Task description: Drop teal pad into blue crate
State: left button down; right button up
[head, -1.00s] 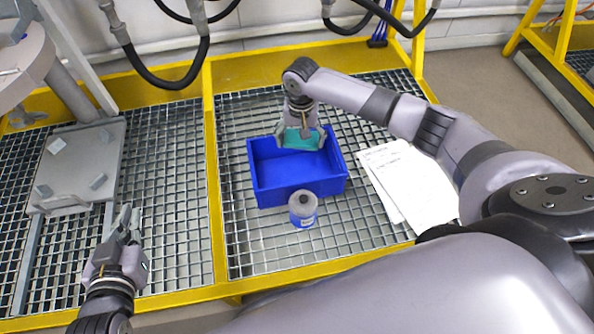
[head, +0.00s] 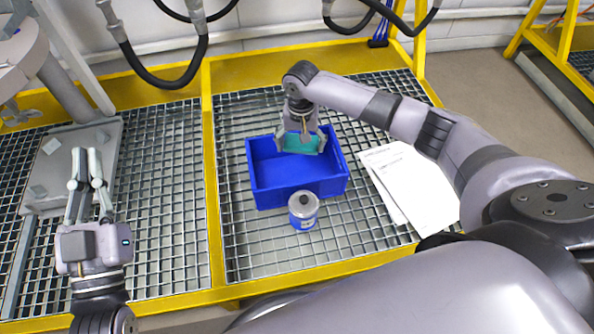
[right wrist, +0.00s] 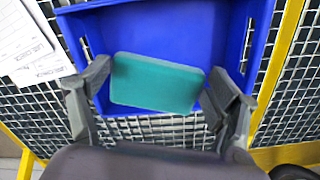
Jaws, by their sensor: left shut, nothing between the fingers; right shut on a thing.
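The teal pad (head: 300,144) is held between the fingers of my right gripper (head: 300,143), at the far right part of the blue crate (head: 262,192). In the right wrist view the teal pad (right wrist: 155,82) spans between both fingertips, with the blue crate (right wrist: 190,30) behind it. The pad appears to be over the crate's rim; its exact height cannot be told. The crate stands on the grating and its visible floor is empty.
A small jar with a blue label (head: 304,211) stands just in front of the crate. White papers (head: 410,190) lie to its right. A grey platform (head: 90,140) with small grey blocks is at the left. Black hoses (head: 180,80) hang at the back.

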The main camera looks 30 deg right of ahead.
pick_arm(q)
jog(key=shift+s+r, duration=0.1)
jog(key=shift+r, duration=0.2)
pick_arm(e)
jog(key=o, duration=1)
jog(key=shift+c, duration=0.2)
notch_tip(320, 180, up, 12)
